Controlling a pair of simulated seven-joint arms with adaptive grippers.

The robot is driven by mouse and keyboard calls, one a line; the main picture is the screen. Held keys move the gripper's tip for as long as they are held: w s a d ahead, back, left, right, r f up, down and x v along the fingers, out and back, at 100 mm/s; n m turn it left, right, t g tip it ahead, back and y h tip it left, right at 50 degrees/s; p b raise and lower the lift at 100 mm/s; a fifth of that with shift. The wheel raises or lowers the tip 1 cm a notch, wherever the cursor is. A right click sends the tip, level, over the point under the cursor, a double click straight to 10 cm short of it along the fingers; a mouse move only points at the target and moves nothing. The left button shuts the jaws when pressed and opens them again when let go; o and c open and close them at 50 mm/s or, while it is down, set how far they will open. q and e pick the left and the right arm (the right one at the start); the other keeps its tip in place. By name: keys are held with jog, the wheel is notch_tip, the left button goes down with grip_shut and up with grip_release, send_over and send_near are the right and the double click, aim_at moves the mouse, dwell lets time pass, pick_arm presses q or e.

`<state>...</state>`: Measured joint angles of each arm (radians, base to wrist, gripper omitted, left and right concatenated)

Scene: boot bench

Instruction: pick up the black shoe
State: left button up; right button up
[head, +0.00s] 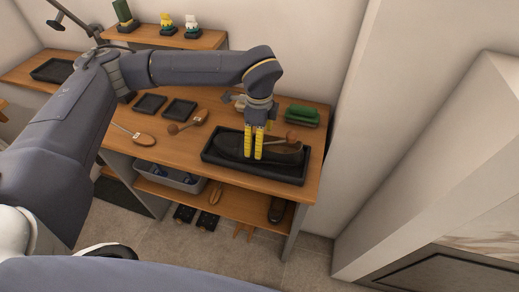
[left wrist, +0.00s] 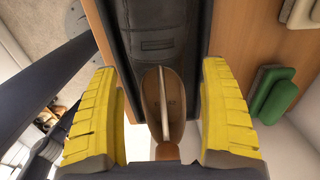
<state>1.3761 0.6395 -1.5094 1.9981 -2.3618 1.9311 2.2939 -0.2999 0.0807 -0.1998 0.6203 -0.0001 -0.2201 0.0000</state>
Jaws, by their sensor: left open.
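The black shoe (head: 283,152) lies in a shallow black tray (head: 252,172) at the right end of the wooden bench. A brown wooden piece with a rounded knob (head: 292,136) sits in the shoe's opening; it also shows in the left wrist view (left wrist: 166,152). My left gripper (head: 254,156) is open, pointing down over the shoe, its yellow fingers hiding the shoe's middle. In the left wrist view the shoe (left wrist: 160,40) runs up between the two spread fingers (left wrist: 160,75). I cannot tell whether the fingers touch it. My right gripper is out of view.
A green-topped brush (head: 302,116) lies behind the tray, near the wall. A raised shelf (head: 170,38) holds small figures. A grey bin (head: 170,178) and footwear are below.

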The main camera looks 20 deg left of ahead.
pick_arm(q)
jog(key=shift+f, duration=0.15)
grip_shut()
dwell(0.5)
